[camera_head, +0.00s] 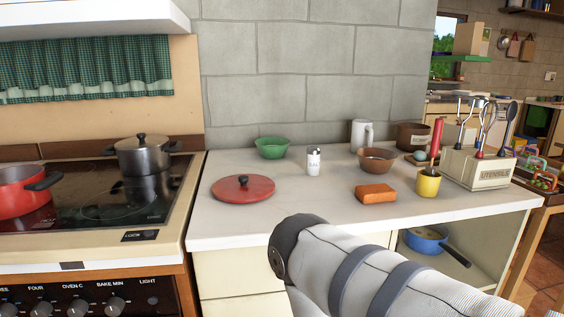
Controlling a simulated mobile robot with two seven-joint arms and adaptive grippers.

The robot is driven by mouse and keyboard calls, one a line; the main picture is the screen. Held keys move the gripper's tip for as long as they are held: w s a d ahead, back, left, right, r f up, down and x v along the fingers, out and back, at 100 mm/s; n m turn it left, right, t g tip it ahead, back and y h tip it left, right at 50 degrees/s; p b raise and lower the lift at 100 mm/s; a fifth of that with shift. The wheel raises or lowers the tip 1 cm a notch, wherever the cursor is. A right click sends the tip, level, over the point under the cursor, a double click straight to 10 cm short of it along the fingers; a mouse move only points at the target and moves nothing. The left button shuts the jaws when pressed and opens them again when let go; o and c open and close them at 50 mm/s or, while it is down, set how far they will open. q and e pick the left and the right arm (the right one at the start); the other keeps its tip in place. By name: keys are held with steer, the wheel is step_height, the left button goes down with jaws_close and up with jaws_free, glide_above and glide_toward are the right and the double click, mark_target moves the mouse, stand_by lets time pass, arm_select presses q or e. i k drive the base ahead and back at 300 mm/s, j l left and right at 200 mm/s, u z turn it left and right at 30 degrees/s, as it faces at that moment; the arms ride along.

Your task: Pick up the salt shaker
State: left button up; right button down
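The salt shaker (313,162) is a small white upright shaker with a dark metallic top and lettering on its front. It stands on the pale countertop (230,221), between a green bowl and a brown bowl. Nothing touches the shaker.
A red lid (243,188) lies left of the shaker, the green bowl (271,148) behind left, the brown bowl (377,160) right. An orange block (375,194), yellow cup (428,183) and utensil box (478,170) stand further right. The stove (90,205) adjoins left. Counter in front of the shaker is clear.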

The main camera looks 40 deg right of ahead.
mark_target(313, 157)
steer(key=z, duration=1.35)
steer(key=u, duration=1.75)
steer(key=z, duration=1.75)
steer(key=j+z, duration=0.35)
